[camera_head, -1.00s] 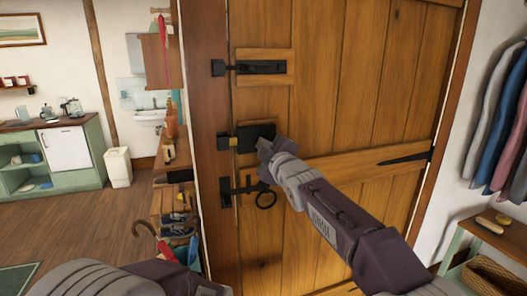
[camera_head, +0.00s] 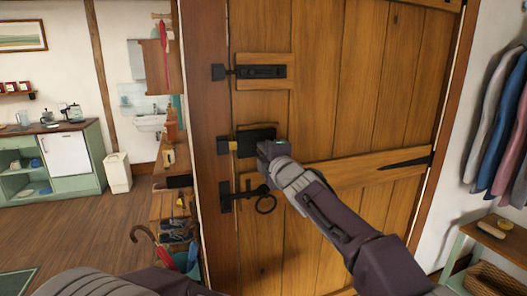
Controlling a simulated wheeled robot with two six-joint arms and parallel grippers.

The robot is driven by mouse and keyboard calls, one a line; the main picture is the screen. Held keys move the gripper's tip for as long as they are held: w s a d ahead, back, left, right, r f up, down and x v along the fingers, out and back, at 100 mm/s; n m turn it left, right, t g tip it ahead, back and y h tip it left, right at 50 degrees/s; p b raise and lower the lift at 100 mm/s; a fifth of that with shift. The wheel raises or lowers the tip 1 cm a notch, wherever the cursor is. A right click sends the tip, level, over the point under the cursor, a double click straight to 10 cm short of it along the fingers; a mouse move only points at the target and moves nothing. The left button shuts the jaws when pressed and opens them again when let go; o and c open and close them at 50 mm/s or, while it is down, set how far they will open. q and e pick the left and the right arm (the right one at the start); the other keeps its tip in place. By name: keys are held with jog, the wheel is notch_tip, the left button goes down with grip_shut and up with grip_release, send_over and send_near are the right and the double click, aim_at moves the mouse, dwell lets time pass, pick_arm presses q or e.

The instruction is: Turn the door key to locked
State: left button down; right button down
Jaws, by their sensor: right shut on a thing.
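The wooden door (camera_head: 340,110) is shut in its frame. A black lock box (camera_head: 258,136) is fixed on its left side, with a small brass piece (camera_head: 233,147) between it and the black keeper (camera_head: 222,146). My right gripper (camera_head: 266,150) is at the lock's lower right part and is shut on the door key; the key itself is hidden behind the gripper. My left arm shows only in part at the bottom left, and its gripper is out of view.
A black slide bolt (camera_head: 262,72) is above the lock. A bench with shoes and an umbrella (camera_head: 150,238) stand left of the door frame. Coats (camera_head: 500,130) hang at the right.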

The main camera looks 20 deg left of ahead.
dwell(0.9)
jog(key=c, duration=1.6)
grip_release()
